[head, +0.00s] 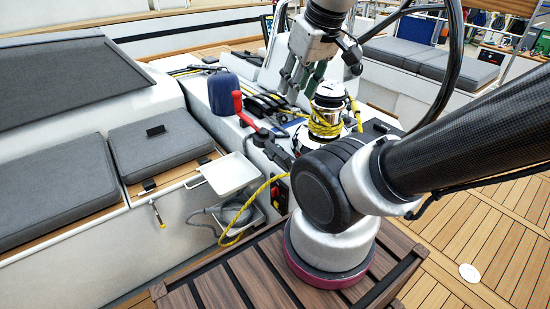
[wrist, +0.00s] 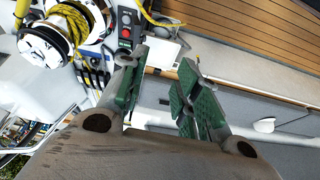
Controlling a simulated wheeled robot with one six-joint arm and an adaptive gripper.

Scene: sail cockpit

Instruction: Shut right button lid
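My gripper (head: 300,80) hangs over the winch area in the head view, fingers pointing down. In the wrist view its green-padded fingers (wrist: 163,62) stand apart with nothing between them.
A silver winch (head: 328,95) wrapped with yellow rope stands near my gripper. A red-handled lever (head: 239,108), a blue cover (head: 223,93) and a white tray (head: 231,173) are to the left. Yellow rope hangs by the panel. Grey cushions (head: 160,143) lie further left.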

